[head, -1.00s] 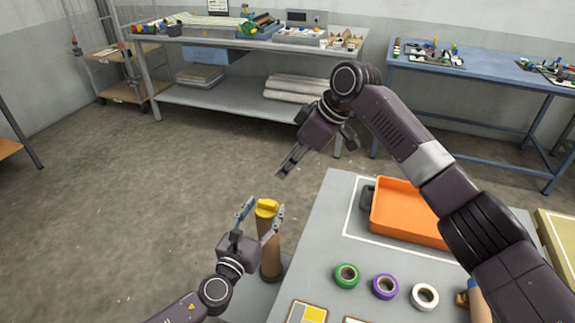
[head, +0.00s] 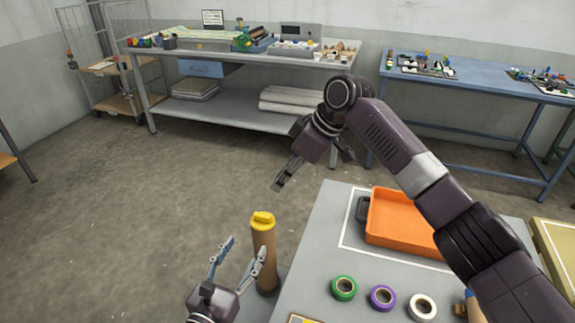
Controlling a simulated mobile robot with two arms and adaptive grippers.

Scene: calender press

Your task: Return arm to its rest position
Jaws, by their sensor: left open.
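My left gripper (head: 238,256) is open and empty at the lower middle of the head view. Its two fingers point up, at the left of a brown tube (head: 264,255) with a yellow cap (head: 262,218). The right finger looks close to the tube's side or overlaps it in the picture; I cannot tell if they touch. The tube stands upright beside the grey table. My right gripper (head: 283,179) hangs above the floor, beyond the table's far left corner. It is seen from the side, and I cannot tell its opening.
The grey table (head: 320,232) holds an orange tray (head: 400,235) and green (head: 344,288), purple (head: 382,298) and white (head: 422,307) tape rolls. A loaded grey workbench (head: 225,117) and a blue table (head: 470,90) stand behind. The floor on the left is clear.

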